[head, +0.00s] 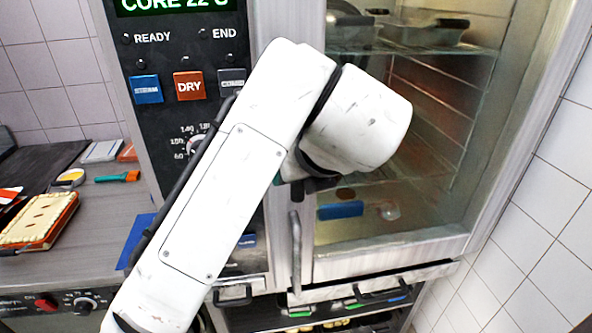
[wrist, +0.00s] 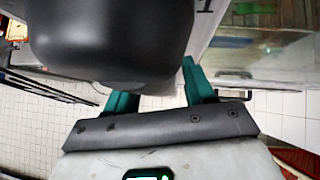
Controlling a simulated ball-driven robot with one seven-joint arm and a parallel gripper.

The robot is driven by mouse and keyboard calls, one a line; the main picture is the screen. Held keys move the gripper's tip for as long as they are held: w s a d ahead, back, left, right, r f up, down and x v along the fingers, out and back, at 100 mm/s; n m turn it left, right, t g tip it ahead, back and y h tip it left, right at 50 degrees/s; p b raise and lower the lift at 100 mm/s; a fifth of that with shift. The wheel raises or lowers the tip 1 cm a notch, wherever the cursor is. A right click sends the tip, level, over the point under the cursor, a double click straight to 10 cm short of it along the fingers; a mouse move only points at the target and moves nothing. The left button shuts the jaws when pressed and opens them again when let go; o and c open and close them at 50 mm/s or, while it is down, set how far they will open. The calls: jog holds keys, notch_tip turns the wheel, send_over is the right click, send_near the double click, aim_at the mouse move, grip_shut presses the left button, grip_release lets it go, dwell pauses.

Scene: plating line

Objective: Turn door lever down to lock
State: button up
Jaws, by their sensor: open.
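A grey upright bar (head: 296,250), which looks like the door lever, runs down the left edge of the oven door below my arm. Its lower end points down. My gripper (head: 303,187) is mostly hidden behind my white arm in the head view, with only dark and teal bits showing just above the bar. In the wrist view my gripper (wrist: 158,90) shows two teal fingers spread apart. A large blurred black shape covers the upper left there, partly in front of the fingers; I cannot tell what it is. I cannot see the bar between the fingers.
The oven's glass door (head: 375,210) shows racks, trays and a blue item inside. The control panel (head: 185,50) stands left of it. A worktop (head: 100,200) with a pie and tools lies at left. A tiled wall (head: 540,180) bounds the right.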

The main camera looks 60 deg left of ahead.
jog(key=b+v, duration=0.1)
jog(key=v, duration=0.9)
jog(key=shift+d+r+b, duration=0.25)
jog(key=shift+b, duration=0.05)
jog(key=w+d+f+n+t+h, duration=0.2)
jog(key=w+d+f+n+h, duration=0.1)
jog(key=w+d+f, duration=0.75)
jog(key=w+d+f+n+t+h, duration=0.25)
jog(key=w+d+f, duration=0.4)
jog(key=d, duration=0.75)
jog(key=s+d+f+n+h, duration=0.15)
jog(key=d+f+n, duration=0.25)
jog(key=d+f, duration=0.75)
jog(key=s+d+f+n+g+h, duration=0.1)
jog(key=s+d+f+n, duration=0.2)
jog(key=s+d+f, duration=0.45)
jog(key=s+d+f+n+g+h, duration=0.2)
jog(key=s+d+f, duration=0.2)
jog(key=d, duration=0.7)
jog(key=s+d+f+n+g, duration=0.1)
jog(key=s+f, duration=0.3)
jog(key=s, duration=0.5)
jog(key=s+d+f+n+g+y, duration=0.1)
jog(key=s+d+f+n, duration=0.1)
jog(key=s, duration=0.7)
jog(key=shift+f+n, duration=0.85)
jog(key=shift+n, duration=0.3)
